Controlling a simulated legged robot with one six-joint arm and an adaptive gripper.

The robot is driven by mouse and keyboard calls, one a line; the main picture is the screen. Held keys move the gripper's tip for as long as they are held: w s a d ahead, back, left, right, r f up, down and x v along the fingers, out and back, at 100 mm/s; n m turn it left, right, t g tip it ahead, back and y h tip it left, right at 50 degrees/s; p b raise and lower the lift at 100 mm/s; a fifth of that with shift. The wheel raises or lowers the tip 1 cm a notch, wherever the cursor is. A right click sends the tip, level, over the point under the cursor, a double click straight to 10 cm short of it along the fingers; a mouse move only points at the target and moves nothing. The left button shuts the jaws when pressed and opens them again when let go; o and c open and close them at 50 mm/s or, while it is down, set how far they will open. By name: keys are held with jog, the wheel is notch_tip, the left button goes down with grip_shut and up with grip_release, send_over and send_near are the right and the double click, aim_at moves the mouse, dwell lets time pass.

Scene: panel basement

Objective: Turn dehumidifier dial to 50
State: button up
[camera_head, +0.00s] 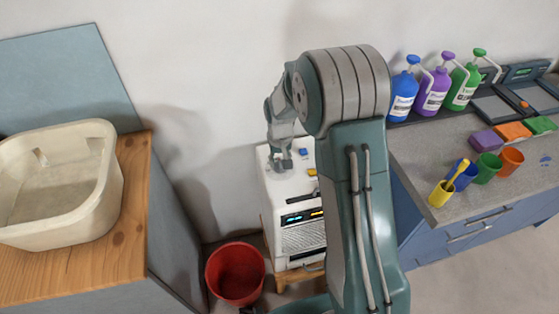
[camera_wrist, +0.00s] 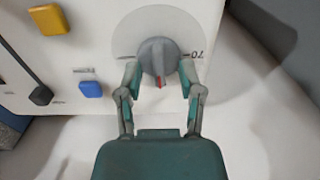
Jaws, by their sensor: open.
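The white dehumidifier (camera_head: 301,238) stands in the middle of the head view, partly behind my arm. Its grey round dial (camera_wrist: 158,55) is on the white panel in the wrist view, with a red pointer mark at its near edge. The number 70 shows to the right of the dial; other scale numbers are hidden or not readable. My gripper (camera_wrist: 160,75) is open, with one finger on each side of the dial. I cannot tell whether the fingers touch it. In the head view my gripper (camera_head: 281,162) is over the top of the dehumidifier.
A yellow button (camera_wrist: 49,19), a blue button (camera_wrist: 90,89) and a dark lever (camera_wrist: 40,95) sit left of the dial. A red bucket (camera_head: 236,274) stands on the floor. A wooden counter with a basin (camera_head: 60,212) is left; a grey counter (camera_head: 420,161) with bottles is right.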

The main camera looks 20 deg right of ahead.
aim_at(279, 162)
notch_tip(279, 162, up, 12)
jog(key=shift+f, duration=0.2)
jog(key=shift+w, duration=0.1)
dwell(0.3)
